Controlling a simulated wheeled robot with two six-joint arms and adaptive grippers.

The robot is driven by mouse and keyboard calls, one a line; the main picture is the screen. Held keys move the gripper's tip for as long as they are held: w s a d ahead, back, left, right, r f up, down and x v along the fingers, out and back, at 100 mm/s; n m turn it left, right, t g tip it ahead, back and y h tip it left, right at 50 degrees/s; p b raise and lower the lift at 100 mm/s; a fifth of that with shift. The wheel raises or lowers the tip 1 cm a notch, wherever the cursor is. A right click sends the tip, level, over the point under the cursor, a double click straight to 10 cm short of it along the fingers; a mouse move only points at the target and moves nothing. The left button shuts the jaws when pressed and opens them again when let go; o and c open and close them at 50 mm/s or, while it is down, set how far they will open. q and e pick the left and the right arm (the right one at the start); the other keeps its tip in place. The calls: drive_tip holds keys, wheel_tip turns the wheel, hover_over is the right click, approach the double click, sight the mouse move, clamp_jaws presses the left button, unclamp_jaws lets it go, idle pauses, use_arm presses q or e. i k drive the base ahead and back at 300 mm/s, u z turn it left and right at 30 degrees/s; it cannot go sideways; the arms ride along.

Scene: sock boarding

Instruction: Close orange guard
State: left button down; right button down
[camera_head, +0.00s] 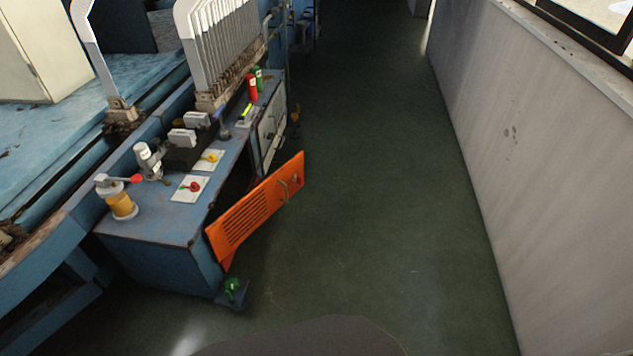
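The orange guard (257,208) is a slotted panel on the front side of the blue machine cabinet (160,238). It stands swung out at an angle over the floor, with a dark opening visible behind it. Its near end meets the cabinet's near corner, and its far end is apart from the cabinet. A small handle or latch (290,186) shows near the far end. Neither of my grippers is in view.
Green floor (370,170) is clear between the cabinet and the pale wall (510,150) at right. A green knob (232,285) sits low at the cabinet's near corner.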

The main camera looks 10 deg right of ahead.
sight(227, 233)
drive_tip(key=z, duration=0.75)
drive_tip(key=i, duration=1.65)
drive_tip(key=u, duration=0.4)
